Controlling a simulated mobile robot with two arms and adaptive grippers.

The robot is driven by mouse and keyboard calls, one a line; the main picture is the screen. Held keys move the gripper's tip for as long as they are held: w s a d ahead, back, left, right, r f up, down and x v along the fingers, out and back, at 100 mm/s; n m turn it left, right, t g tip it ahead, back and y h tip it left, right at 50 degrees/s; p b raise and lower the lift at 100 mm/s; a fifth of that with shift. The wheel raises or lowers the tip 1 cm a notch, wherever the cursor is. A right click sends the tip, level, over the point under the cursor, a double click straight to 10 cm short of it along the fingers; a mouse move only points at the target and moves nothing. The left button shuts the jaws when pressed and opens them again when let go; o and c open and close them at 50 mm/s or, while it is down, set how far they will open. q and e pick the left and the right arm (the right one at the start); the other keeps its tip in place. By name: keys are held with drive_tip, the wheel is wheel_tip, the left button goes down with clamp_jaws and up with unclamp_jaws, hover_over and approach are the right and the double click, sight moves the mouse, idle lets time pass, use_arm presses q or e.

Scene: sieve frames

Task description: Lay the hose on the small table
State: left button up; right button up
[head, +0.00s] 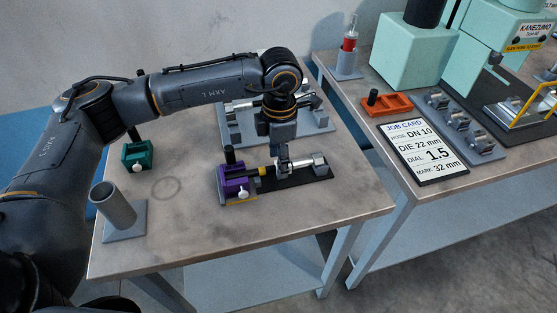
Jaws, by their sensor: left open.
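The hose (262,171) is a short dark piece with a yellow band and runs from a purple clamp block (234,186) toward a metal fitting (306,162), above a dark strip on the small table (180,215). My left gripper (282,158) points down over the hose's right part, by the fitting. It is open. Its fingers are small and partly merge with the metal parts, so I cannot tell whether they touch the hose. My right gripper is not in view.
A green block (138,155) and a grey tube holder (118,211) stand at the small table's left. A grey fixture plate (318,125) lies behind my gripper. The small table's front is clear.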

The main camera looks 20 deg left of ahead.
use_arm(q)
wheel_tip(320, 180, up, 11)
idle(0.3)
drive_tip(key=shift+f, duration=0.1)
